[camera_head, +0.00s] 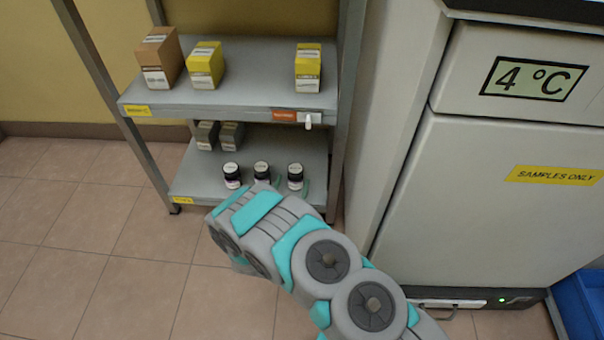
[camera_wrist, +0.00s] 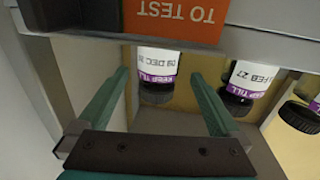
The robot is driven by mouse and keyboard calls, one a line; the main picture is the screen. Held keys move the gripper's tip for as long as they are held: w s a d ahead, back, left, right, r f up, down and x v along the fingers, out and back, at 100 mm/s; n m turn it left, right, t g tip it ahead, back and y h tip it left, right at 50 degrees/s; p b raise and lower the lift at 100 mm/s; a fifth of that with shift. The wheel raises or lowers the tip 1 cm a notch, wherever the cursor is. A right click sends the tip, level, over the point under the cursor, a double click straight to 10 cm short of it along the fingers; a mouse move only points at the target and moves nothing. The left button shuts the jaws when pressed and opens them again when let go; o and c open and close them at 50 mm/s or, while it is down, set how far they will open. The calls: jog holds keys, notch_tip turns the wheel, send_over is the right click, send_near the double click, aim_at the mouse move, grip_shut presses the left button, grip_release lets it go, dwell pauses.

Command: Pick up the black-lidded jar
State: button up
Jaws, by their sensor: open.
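Three small black-lidded jars with white labels stand in a row on the lower shelf in the head view: left (camera_head: 232,175), middle (camera_head: 262,172) and right (camera_head: 295,176). My gripper (camera_wrist: 160,75) is open, its two teal fingers pointing at the shelf. The wrist view is upside down. There, one jar (camera_wrist: 156,62) with a purple "KEEP TILL" band and a "DEC" date shows between the fingertips. It looks like the right jar; how deep it lies between them I cannot tell. A "FEB 27" jar (camera_wrist: 245,80) is just outside the right-hand finger. My arm hides most of the gripper in the head view.
An orange "TO TEST" label (camera_wrist: 175,20) is on the shelf edge by the fingers. The upper shelf (camera_head: 240,85) with boxes overhangs the jars. Two grey boxes (camera_head: 231,135) stand behind. A shelf post and a 4 °C fridge (camera_head: 490,200) are close on the right.

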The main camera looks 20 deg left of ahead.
aim_at(298, 169)
jog(key=shift+w+a+r+b, duration=0.1)
jog(key=shift+w+b, duration=0.4)
jog(key=shift+w, duration=2.95)
jog(key=c, duration=1.6)
